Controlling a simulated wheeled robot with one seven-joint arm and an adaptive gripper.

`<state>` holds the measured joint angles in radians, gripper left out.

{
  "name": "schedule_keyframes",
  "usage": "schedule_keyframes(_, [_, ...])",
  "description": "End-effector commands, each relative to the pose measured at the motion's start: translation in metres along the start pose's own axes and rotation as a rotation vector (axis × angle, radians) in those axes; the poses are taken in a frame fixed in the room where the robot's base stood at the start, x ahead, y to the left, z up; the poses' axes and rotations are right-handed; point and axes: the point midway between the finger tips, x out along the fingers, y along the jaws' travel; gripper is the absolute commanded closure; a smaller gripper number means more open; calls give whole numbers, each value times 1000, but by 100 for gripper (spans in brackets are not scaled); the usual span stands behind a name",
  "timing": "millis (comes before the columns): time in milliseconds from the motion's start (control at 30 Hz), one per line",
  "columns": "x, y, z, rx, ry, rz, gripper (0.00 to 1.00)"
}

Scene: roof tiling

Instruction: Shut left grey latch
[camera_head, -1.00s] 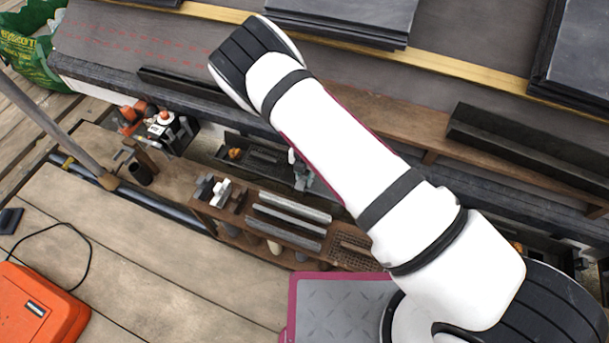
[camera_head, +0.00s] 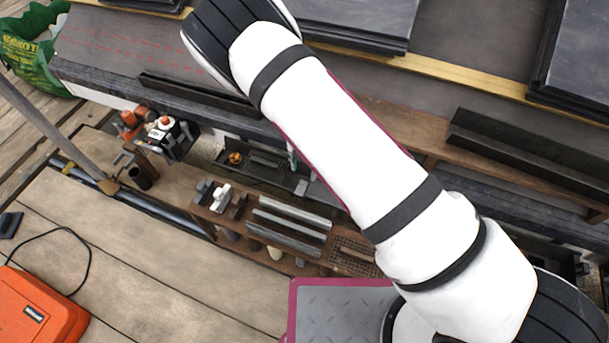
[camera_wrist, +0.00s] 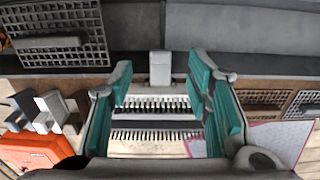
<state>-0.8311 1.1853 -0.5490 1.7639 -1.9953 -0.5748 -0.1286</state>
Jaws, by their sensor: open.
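My gripper (camera_wrist: 161,75) is open in the wrist view, its two teal-padded fingers well apart. A small light grey block (camera_wrist: 160,68), which may be the grey latch, shows between the fingertips at the edge of a dark grey surface. I cannot tell whether it is open or shut, and no finger clearly touches it. In the head view my white arm covers most of this area. Only a teal sliver of my gripper (camera_head: 292,158) shows beside the arm, above the dark trough.
A mesh panel (camera_wrist: 88,22) with a grey bar lies at the upper left of the wrist view. Toothed strips (camera_wrist: 155,135) lie below the fingers. A wooden rack (camera_head: 225,220) holds grey bars and blocks. An orange case (camera_head: 40,310) lies on the planks at lower left.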

Motion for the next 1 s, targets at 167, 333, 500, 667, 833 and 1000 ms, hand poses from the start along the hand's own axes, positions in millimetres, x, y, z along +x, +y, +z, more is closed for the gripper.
schedule_keyframes(167, [-26, 0, 0, 0, -1, 1, 55])
schedule_keyframes(333, [-35, 0, 0, 0, -1, -1, 55])
schedule_keyframes(500, [-36, 0, 0, 0, 0, -1, 55])
schedule_keyframes(667, [-36, 0, 0, 0, 0, -1, 55])
schedule_keyframes(833, [-35, 0, 0, 0, 0, -1, 55])
schedule_keyframes(1000, [-49, 6, 11, 51, -32, 44, 55])
